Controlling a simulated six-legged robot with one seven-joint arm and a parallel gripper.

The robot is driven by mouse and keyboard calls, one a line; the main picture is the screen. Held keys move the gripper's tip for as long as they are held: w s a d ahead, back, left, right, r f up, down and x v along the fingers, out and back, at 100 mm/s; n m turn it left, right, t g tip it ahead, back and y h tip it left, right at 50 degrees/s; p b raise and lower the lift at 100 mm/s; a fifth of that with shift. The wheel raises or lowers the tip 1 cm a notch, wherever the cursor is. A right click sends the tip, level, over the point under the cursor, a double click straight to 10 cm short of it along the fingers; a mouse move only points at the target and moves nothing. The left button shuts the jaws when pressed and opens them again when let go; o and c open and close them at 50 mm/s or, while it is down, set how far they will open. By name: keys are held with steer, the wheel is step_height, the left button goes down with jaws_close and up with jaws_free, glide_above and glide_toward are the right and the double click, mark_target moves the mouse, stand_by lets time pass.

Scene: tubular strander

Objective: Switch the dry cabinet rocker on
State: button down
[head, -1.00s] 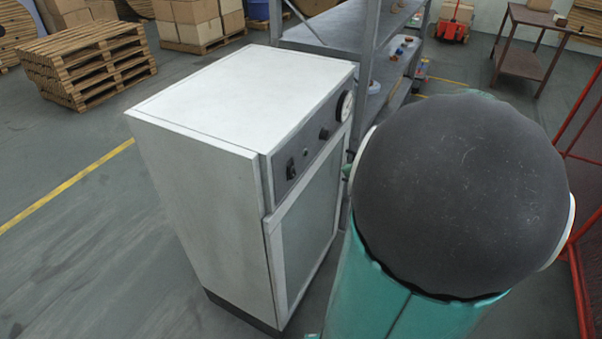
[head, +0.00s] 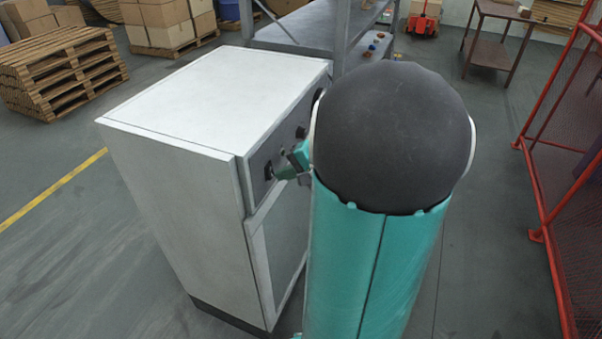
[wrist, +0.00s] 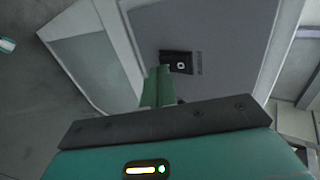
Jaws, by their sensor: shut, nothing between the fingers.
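The dry cabinet (head: 215,85) is a white box with a grey control panel along the top of its front. The black rocker (head: 268,170) sits near the panel's left end. In the wrist view the rocker (wrist: 180,62) shows a pale round mark and has small lettering beside it. My gripper (head: 279,173) is shut and empty, its green fingers pointing at the panel. In the wrist view the gripper's fingertips (wrist: 163,70) overlap the rocker's edge; I cannot tell whether they touch it. My arm hides part of the cabinet front.
A dark knob (head: 301,132) is on the panel beyond the rocker. A grey shelf unit (head: 290,35) stands behind the cabinet. Red mesh fencing (head: 575,190) is at the right. Pallets (head: 62,72) stand at the back left. Open floor lies left of the cabinet.

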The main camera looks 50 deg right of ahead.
steer(key=shift+w+a, duration=0.1)
steer(key=shift+w, duration=0.25)
steer(key=shift+f, duration=0.1)
steer(key=shift+w+a+f+t, duration=0.1)
steer(key=shift+t, duration=0.2)
steer(key=shift+w+r, duration=0.1)
steer(key=shift+r, duration=0.85)
